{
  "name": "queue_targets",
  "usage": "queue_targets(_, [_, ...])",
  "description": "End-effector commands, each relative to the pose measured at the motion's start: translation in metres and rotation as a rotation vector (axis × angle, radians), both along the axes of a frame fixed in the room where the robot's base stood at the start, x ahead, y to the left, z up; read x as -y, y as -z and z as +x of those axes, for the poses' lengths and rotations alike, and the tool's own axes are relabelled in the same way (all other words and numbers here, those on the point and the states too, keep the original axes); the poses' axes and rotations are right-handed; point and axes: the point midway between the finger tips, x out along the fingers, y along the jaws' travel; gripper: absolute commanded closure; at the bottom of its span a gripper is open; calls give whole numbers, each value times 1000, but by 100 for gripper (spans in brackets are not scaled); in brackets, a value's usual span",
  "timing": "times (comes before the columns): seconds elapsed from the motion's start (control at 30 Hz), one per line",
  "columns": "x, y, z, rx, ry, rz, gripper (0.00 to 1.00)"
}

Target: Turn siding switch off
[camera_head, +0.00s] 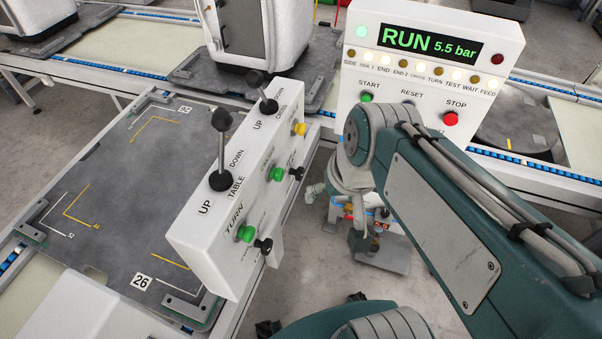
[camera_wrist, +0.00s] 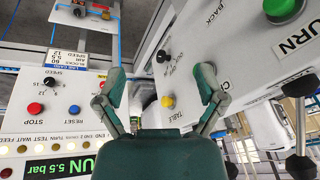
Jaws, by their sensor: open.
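No label that I can read says siding, so I cannot tell which control is the siding switch. The white lever box (camera_head: 205,257) carries small black knobs on its side: one by the green TURN button (camera_head: 264,246) and one farther back (camera_head: 297,173). Their small labels are unreadable. In the wrist view a black knob (camera_wrist: 163,57) shows on a white face, with a yellow button (camera_wrist: 167,102) below it. My gripper (camera_wrist: 160,75) is open and empty, its two fingers spread before that face. I see no contact. In the head view my arm hides most of it.
Two tall black-knobbed levers (camera_head: 222,150) stand up from the lever box. The RUN panel (camera_head: 508,35) with a red STOP button (camera_head: 451,119) stands behind my arm. A grey plate (camera_head: 130,190) lies left of the box. Open floor shows right of the box.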

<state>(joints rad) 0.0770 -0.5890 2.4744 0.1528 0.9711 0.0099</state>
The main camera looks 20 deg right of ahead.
Motion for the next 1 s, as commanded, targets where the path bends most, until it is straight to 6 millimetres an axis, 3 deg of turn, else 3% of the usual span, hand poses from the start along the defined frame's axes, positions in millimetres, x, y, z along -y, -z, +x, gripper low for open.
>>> queue_targets(0.2, [-7,38,13,-272,191,251,12])
queue_targets(0.57, [-12,81,46,-625,524,711,12])
queue_targets(0.77, [-2,103,73,-770,717,993,12])
queue_targets(1.0, [28,135,106,-887,952,1355,12])
